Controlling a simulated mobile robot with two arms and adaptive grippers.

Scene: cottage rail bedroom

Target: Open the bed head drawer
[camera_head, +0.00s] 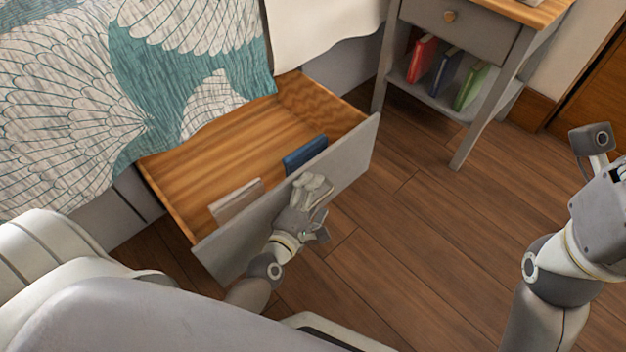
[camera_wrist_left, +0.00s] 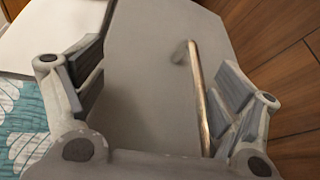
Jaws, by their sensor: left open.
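The bed drawer (camera_head: 300,205) is pulled out from under the bed, its grey front panel standing well clear of the bed frame and its wooden inside showing. My left gripper (camera_head: 316,188) is at the outer side of the front panel, near its upper edge. In the left wrist view its two open fingers (camera_wrist_left: 165,85) stand either side of a brass bar handle (camera_wrist_left: 201,95) on the grey panel (camera_wrist_left: 150,95). The handle lies nearer the right finger, and I cannot tell whether they touch. My right arm shows at the right edge, but its fingers are out of view.
In the drawer lie a blue book (camera_head: 305,153) and a pale book (camera_head: 237,200). A grey nightstand (camera_head: 465,35) with books on its lower shelf stands at the back right. The patterned bedspread (camera_head: 150,85) hangs above the drawer. The wooden floor (camera_head: 430,235) to the right is clear.

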